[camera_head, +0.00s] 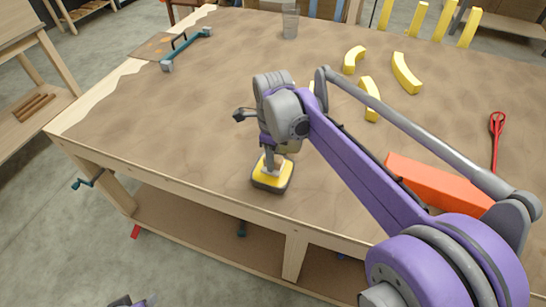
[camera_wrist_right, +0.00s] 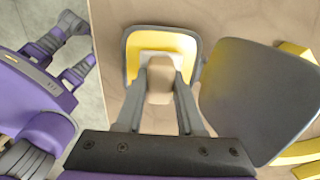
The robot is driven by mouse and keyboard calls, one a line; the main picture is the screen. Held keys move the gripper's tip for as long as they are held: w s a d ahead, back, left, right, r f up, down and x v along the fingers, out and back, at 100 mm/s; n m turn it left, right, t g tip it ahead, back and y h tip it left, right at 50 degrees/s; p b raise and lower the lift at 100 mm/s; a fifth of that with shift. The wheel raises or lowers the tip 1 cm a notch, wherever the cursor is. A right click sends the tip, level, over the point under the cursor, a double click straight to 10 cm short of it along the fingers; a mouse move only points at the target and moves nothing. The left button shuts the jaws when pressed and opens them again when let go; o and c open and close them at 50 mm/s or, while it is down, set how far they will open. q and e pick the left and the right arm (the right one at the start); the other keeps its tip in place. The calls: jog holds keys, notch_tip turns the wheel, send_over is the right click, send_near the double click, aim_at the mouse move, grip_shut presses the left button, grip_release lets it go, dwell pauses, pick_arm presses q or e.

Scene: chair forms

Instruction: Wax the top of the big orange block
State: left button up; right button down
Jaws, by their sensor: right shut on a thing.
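The big orange block (camera_head: 435,183) lies on the right part of the table, partly hidden behind my right arm. My right gripper (camera_head: 272,150) is near the table's front edge, left of the block and apart from it. It is shut on the pale handle of a yellow pad with a dark grey rim (camera_head: 271,174). In the right wrist view the fingers (camera_wrist_right: 160,85) grip the handle from both sides, above the pad (camera_wrist_right: 133,62). I cannot tell whether the pad touches the table. A small part of my left gripper (camera_head: 132,301) shows at the bottom edge.
A large dark grey flat thing with a yellowish edge (camera_wrist_right: 255,98) is beside the pad. Several yellow curved pieces (camera_head: 405,73) lie at the back right. Red tongs (camera_head: 495,138), a clear cup (camera_head: 290,24) and a teal clamp (camera_head: 188,48) are on the table. The left-middle tabletop is clear.

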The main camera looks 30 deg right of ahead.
pick_arm(q)
jog(key=shift+s+f, duration=0.1)
jog(key=shift+f, duration=0.25)
pick_arm(e)
jog(key=shift+f, duration=0.6)
dwell(1.0)
pick_arm(q)
jog(key=shift+r, duration=0.1)
pick_arm(e)
jog(key=shift+r, duration=0.1)
jog(key=shift+r+p, duration=1.9)
jog(key=shift+r, duration=1.6)
pick_arm(q)
jog(key=r, duration=0.1)
jog(key=w+r, duration=0.1)
jog(key=r, duration=0.3)
jog(key=shift+w+r, duration=0.15)
jog(key=shift+w, duration=0.25)
jog(key=shift+s, duration=0.1)
pick_arm(e)
jog(key=shift+f, duration=0.1)
